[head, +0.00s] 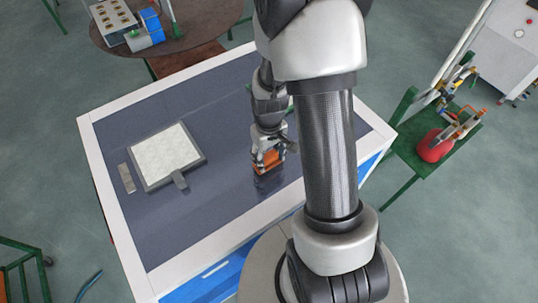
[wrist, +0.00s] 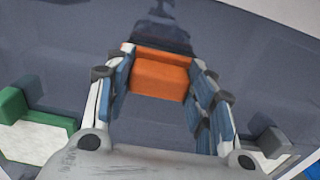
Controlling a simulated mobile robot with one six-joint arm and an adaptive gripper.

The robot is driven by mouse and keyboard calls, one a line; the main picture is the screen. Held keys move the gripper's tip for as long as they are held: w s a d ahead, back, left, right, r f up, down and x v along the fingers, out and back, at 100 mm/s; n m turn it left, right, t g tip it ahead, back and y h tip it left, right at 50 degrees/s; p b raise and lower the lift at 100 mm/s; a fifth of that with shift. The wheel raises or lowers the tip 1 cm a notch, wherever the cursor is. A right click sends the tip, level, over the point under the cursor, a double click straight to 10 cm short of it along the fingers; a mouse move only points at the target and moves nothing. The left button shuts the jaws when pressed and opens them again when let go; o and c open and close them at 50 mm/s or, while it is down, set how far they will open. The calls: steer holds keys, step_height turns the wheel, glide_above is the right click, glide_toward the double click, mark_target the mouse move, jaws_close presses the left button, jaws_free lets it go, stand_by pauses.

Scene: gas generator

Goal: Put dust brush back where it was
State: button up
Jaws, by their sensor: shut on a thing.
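The dust brush shows as an orange block (head: 269,162) with a dark part below it that may be bristles or a reflection in the glossy table top. My gripper (head: 268,153) is shut on its orange part, over the right half of the dark table top. In the wrist view the orange block of the brush (wrist: 160,76) sits between the two fingers of my gripper (wrist: 160,62), at their tips. I cannot tell whether the brush touches the table.
A grey-framed white filter panel (head: 165,155) lies on the left of the white-edged table (head: 225,110), with a small metal plate (head: 127,178) beside it. A round brown table (head: 190,25) stands behind. A green stand (head: 415,165) with a red tank (head: 436,145) is at right.

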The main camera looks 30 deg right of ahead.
steer(key=o, duration=0.6)
steer(key=shift+f, duration=0.2)
steer(key=shift+c, duration=0.2)
steer(key=o, duration=0.5)
steer(key=shift+r, duration=0.1)
steer(key=shift+r, duration=0.1)
steer(key=shift+r, duration=0.4)
step_height(320, 180, up, 11)
step_height(320, 180, up, 9)
steer(key=t, duration=0.2)
glide_above(269, 156)
steer(key=s+a, duration=0.3)
steer(key=a, duration=0.2)
steer(key=s+a+r+t, duration=0.1)
steer(key=s+a+r, duration=0.1)
steer(key=s, duration=0.1)
steer(key=s+a+r, duration=0.1)
steer(key=s+r, duration=0.2)
steer(key=s, duration=0.1)
steer(key=s+a+r+t, duration=0.1)
steer(key=s+a+r, duration=0.1)
steer(key=s, duration=0.1)
steer(key=shift+s+a+r+t, duration=0.15)
steer(key=shift+a+r+t, duration=0.1)
steer(key=shift+a+t, duration=0.05)
